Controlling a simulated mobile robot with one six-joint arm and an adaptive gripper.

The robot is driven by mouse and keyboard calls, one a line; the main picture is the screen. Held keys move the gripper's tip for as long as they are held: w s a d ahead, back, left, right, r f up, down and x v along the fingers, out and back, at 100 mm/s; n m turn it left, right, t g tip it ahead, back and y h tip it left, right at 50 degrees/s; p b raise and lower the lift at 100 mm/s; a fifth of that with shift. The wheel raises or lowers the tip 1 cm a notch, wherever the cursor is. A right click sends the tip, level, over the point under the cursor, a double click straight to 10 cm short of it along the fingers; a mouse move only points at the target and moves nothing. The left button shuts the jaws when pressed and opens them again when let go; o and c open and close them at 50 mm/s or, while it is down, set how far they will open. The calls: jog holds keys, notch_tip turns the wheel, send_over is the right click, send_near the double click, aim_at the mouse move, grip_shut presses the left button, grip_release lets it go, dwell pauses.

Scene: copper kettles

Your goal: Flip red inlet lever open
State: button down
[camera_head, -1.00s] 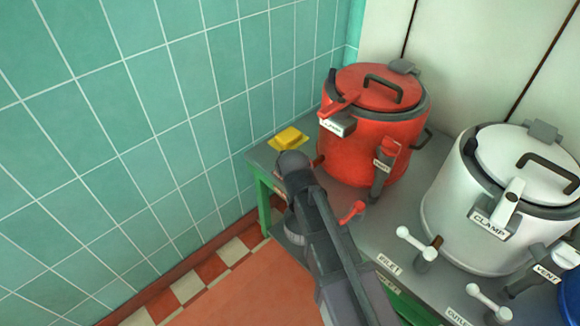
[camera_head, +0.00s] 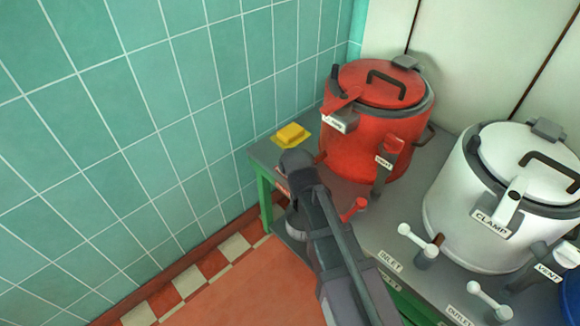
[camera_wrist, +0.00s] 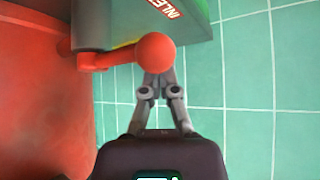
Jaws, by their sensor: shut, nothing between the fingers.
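The red inlet lever shows in the wrist view as a red arm ending in a round red knob (camera_wrist: 156,52). Its arm runs left from the knob to a valve beside the red kettle (camera_wrist: 40,120). My gripper (camera_wrist: 158,78) is shut and empty, with its fingertips right at the knob, overlapping its lower edge; I cannot tell whether they touch. In the head view the red kettle (camera_head: 352,150) stands on the grey bench (camera_head: 385,215), and my arm hides the inlet lever. A partly cropped inlet label (camera_wrist: 165,8) is on the bench.
Another red lever (camera_head: 354,208) is just right of my arm. A yellow block (camera_head: 291,135) sits near the tiled wall (camera_head: 150,130). The white kettle (camera_head: 465,205), with white levers (camera_head: 418,240) in front, stands to the right. Open floor (camera_head: 250,285) lies left of the bench.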

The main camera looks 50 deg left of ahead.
jog(key=d+r+p, duration=0.3)
jog(key=r+p, duration=0.5)
jog(key=shift+s, duration=0.25)
dwell(0.4)
jog(key=shift+s, duration=0.1)
dwell(0.7)
